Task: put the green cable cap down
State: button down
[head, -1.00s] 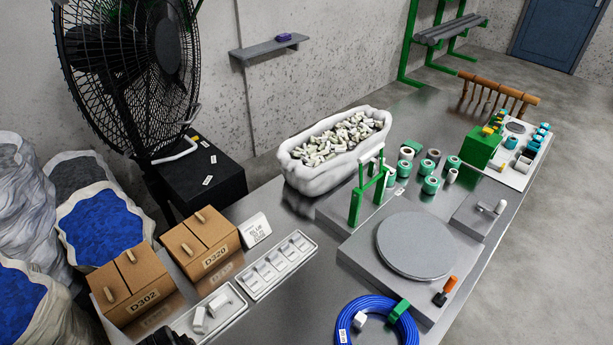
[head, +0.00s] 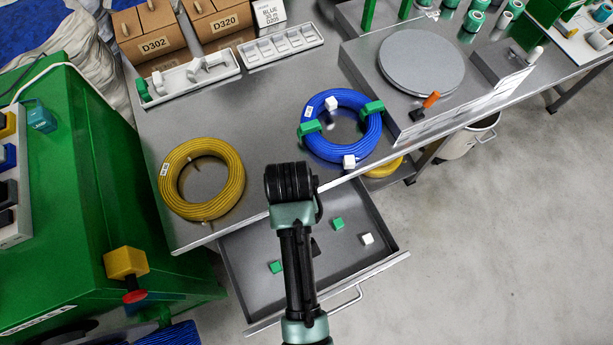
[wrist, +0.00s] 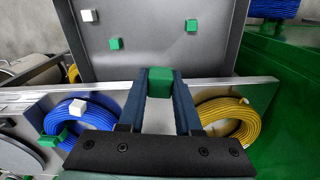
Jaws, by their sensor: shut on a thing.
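My gripper (wrist: 160,100) is shut on the green cable cap (wrist: 160,82), a small green block held between the fingertips in the wrist view. The cap appears over the table's front edge, next to the open drawer (wrist: 130,68). In the head view my arm hides the fingertips and this cap. The blue cable coil (head: 316,144) lies on the table, right of my gripper. Green caps (head: 372,107) and white caps (head: 348,161) sit on its ring.
A yellow coil (head: 174,185) lies left of my gripper. The open drawer holds two green blocks (head: 337,223) and a white block (head: 367,239). A divided tray (head: 213,77) and a plate with a round disc (head: 420,62) stand farther back. Table between the coils is clear.

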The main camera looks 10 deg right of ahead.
jog(key=shift+n, duration=0.8)
jog(key=s+f+b, duration=0.1)
jog(key=f+b, duration=0.1)
jog(key=f, duration=0.5)
jog(key=s+f+b, duration=0.1)
jog(key=f+b, duration=0.2)
jog(key=f, duration=0.4)
jog(key=s+f+b, duration=0.1)
jog(key=f+b, duration=0.1)
jog(key=f, duration=0.5)
jog(key=shift+s+f+b, duration=0.25)
jog(key=shift+s+b, duration=0.05)
jog(key=shift+b, duration=0.05)
jog(key=shift+f, duration=0.1)
jog(key=shift+f+b, duration=0.35)
jog(key=shift+f, duration=0.15)
jog(key=c, duration=0.6)
grip_release()
jog(key=shift+r, duration=0.1)
